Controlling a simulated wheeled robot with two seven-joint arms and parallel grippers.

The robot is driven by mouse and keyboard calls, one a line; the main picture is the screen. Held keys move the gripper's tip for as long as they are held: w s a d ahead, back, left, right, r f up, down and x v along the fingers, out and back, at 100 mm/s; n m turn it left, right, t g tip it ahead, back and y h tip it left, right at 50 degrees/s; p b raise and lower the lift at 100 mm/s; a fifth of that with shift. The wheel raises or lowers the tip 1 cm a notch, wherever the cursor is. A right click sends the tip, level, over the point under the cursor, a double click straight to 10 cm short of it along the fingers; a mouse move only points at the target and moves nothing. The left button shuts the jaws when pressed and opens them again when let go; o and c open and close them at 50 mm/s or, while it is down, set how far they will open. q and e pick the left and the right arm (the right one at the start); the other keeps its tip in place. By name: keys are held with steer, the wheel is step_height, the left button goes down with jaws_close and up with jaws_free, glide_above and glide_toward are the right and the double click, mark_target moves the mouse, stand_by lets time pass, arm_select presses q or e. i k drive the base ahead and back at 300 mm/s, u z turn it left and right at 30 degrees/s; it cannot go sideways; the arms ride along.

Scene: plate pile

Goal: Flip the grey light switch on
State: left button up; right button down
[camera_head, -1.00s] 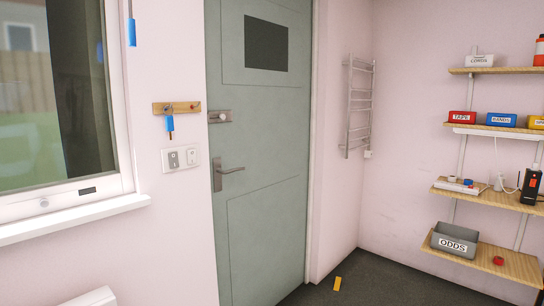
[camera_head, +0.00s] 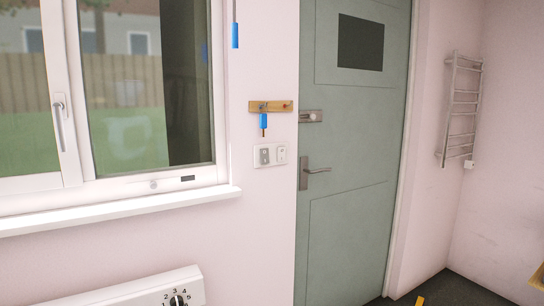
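A grey light switch (camera_head: 265,156) sits on the left side of a white wall plate (camera_head: 273,165), between the window and the door. A white switch (camera_head: 281,154) is beside it on the same plate. The plate is small here and I cannot tell which way the grey switch is set. Neither of my grippers shows in the head view.
A grey-green door (camera_head: 350,220) with a lever handle (camera_head: 318,171) is right of the plate. A wooden key rack (camera_head: 270,106) with a blue-tagged key (camera_head: 264,122) hangs above it. A white heater with a dial (camera_head: 178,300) stands low at left. A towel rail (camera_head: 462,105) is at right.

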mark_target(264, 153)
steer(key=z, duration=0.6)
steer(key=i, duration=1.25)
steer(key=u, duration=0.4)
